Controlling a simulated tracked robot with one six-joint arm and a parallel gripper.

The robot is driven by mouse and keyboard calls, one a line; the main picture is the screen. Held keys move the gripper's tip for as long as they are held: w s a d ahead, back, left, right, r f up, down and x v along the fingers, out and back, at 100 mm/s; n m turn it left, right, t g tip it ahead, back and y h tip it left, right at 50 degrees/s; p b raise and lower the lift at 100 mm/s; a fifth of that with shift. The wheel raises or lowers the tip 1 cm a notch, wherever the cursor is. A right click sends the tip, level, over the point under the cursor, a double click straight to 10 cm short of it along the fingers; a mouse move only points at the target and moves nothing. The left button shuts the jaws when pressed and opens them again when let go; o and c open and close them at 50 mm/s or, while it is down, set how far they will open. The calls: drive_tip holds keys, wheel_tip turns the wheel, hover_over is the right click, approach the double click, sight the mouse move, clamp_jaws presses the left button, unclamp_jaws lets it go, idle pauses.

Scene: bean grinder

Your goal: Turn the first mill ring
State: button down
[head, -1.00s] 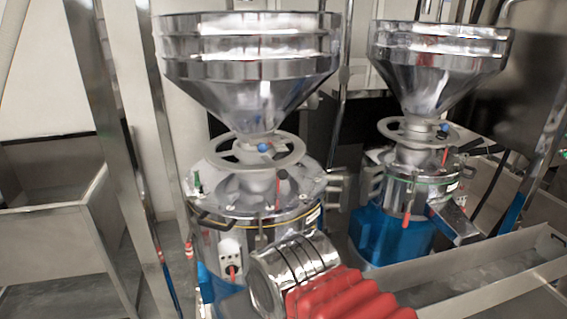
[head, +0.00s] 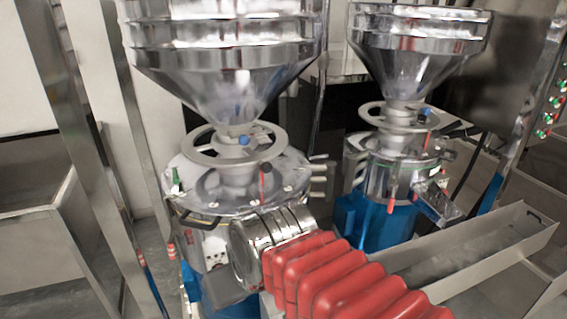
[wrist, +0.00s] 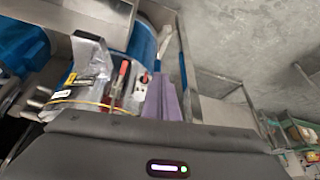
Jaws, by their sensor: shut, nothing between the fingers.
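The first mill's ring (head: 235,163) is a pale metal handwheel around the neck under the left hopper, with a blue knob (head: 244,140) by its hub. The mill (head: 205,240) is a silver drum on a blue base. In the head view my red-sleeved arm ends in a silver cylinder in front of this mill, lower than the ring; my fingertips are hidden there. In the wrist view my gripper (wrist: 163,82) shows as two purple-grey fingers close together, shut and empty. They are beside a silver drum (wrist: 90,85) with labels and a red handle. The ring cannot be made out there.
A second mill (head: 398,180) with its own hopper and ring stands to the right, behind. A metal trough (head: 490,240) runs along the right. Metal posts (head: 90,170) and a bin (head: 30,250) stand at the left. Short handles stick out around the first mill's top.

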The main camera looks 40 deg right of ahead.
drive_tip(key=w+d+r+m+y, duration=0.3)
drive_tip(key=w+d, duration=0.3)
drive_tip(key=d, duration=0.1)
drive_tip(key=w+d+r+m+y, duration=0.2)
drive_tip(key=w+d+r+y, duration=0.1)
drive_tip(key=w+d, duration=0.35)
drive_tip(key=w+d+r+m+t, duration=0.1)
drive_tip(key=d+r+t, duration=0.1)
drive_tip(key=d, duration=0.9)
drive_tip(key=w+d+r+m+t+y, duration=0.1)
drive_tip(key=d+r+t, duration=0.2)
drive_tip(key=d, duration=0.7)
drive_tip(key=shift+w+d+r+t, duration=0.15)
drive_tip(key=shift+d+r+t, duration=0.25)
drive_tip(key=shift+t, duration=0.6)
drive_tip(key=shift+a, duration=0.1)
drive_tip(key=s+a+f+x, duration=0.1)
drive_tip(key=a+x, duration=0.1)
drive_tip(key=x, duration=1)
drive_tip(key=shift+a, duration=0.3)
